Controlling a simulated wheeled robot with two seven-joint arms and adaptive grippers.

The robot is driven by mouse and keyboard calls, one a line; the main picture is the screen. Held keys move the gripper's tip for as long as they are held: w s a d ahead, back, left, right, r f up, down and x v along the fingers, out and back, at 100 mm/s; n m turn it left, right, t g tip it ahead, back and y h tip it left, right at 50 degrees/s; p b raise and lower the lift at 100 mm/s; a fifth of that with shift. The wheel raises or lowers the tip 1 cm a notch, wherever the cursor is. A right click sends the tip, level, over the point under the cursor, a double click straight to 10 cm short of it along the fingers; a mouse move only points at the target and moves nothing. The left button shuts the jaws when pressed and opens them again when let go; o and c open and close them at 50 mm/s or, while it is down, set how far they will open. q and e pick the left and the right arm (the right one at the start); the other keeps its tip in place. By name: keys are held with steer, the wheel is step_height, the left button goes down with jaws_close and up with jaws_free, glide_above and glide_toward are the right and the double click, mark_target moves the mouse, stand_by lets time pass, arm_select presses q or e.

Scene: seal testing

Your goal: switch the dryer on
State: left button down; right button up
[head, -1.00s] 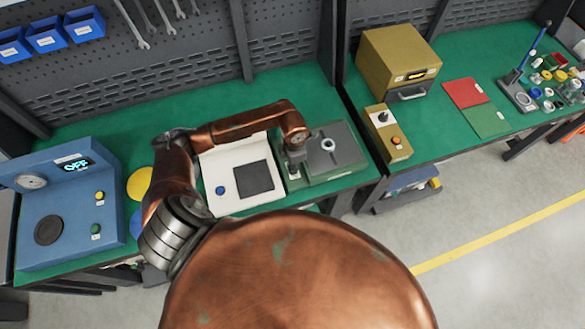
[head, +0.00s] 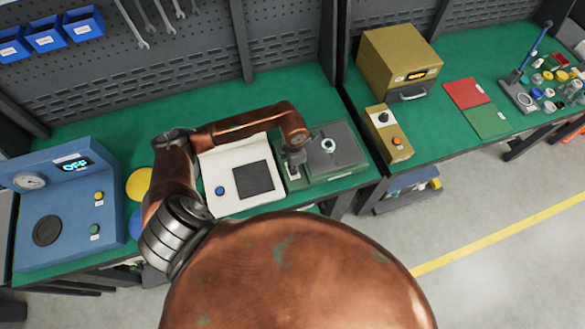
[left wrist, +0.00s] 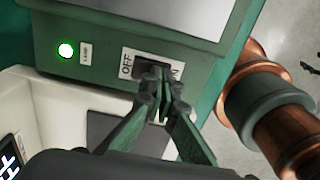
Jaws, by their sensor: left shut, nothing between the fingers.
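A green machine (head: 318,172) with a grey top stands on the left bench, a pale ring (head: 329,145) on top of it; I take it for the dryer. Its front also shows in the left wrist view (left wrist: 108,55), with a glowing green lamp (left wrist: 66,50) and a dark switch on a white plate (left wrist: 127,64) marked OFF at left; the other label is partly covered. My left gripper (head: 292,166) is shut and empty, its fingertips (left wrist: 160,82) right at the switch and hiding part of it. I cannot tell whether they touch it. My right gripper is out of view.
Beside the machine is a white device (head: 218,170) with a dark square pad and blue button. A blue tester (head: 70,205) stands further left, its display reading OFF. A yellow box (head: 395,60) and a small yellow control box (head: 389,140) stand on the right bench.

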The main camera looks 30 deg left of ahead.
arm_select(q)
steer(key=shift+r+p, duration=1.75)
steer(key=shift+r, duration=1.6)
steer(key=shift+s+f, duration=0.1)
